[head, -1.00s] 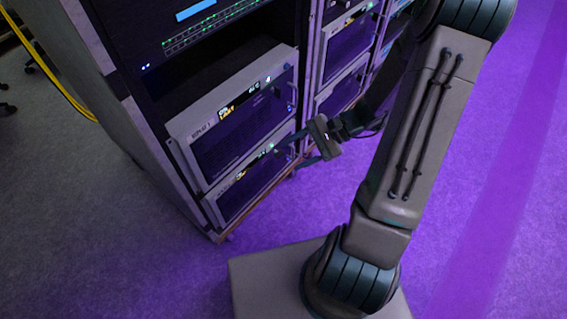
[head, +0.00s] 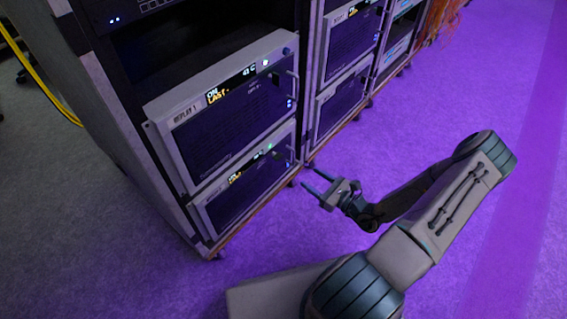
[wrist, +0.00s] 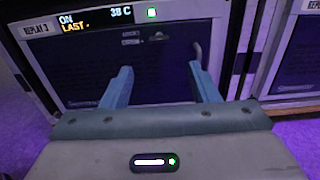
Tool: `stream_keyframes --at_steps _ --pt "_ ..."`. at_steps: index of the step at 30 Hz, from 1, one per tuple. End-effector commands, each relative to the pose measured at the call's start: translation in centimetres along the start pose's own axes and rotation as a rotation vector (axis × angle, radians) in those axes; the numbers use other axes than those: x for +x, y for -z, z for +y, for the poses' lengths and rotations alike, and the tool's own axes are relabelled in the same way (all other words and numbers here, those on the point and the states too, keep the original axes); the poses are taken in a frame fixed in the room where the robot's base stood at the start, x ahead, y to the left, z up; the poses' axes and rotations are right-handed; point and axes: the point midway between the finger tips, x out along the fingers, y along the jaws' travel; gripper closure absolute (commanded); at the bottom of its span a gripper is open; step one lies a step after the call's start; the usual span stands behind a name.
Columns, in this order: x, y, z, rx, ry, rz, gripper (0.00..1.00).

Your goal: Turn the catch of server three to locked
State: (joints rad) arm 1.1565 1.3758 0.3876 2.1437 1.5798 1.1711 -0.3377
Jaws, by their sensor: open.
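Server three, labelled REPLAY 3 (wrist: 38,28), fills the upper part of the wrist view; its display reads ON, LAST and 38 C. In the head view it appears to be the lower left server (head: 245,188). Its catch (wrist: 158,38) is a small grey piece on the dark front, below the green-lit button (wrist: 152,13), with two small labels to its left. Whether it is locked I cannot tell. My gripper (wrist: 158,70) is open and empty, its fingers pointing at the front below the catch. In the head view my gripper (head: 305,178) is apart from the rack.
A curved handle (wrist: 203,60) stands out at the right of the server's front. Server one (head: 225,112), labelled REPLAY 1, sits above. Another rack column (head: 340,85) adjoins on the right. The purple-lit floor (head: 440,100) right of the racks is clear.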

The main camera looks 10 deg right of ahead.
Motion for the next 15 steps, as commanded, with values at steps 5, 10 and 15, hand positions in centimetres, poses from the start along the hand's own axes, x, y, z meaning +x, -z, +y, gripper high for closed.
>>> stream_keyframes --at_steps 5,10,15 --pt "3.3 0.2 0.1 -0.003 -0.007 -0.002 0.45" --pt "7.0 0.3 0.2 -0.003 -0.008 0.000 0.45" --pt "10.2 0.2 0.2 -0.002 -0.006 0.000 0.45"
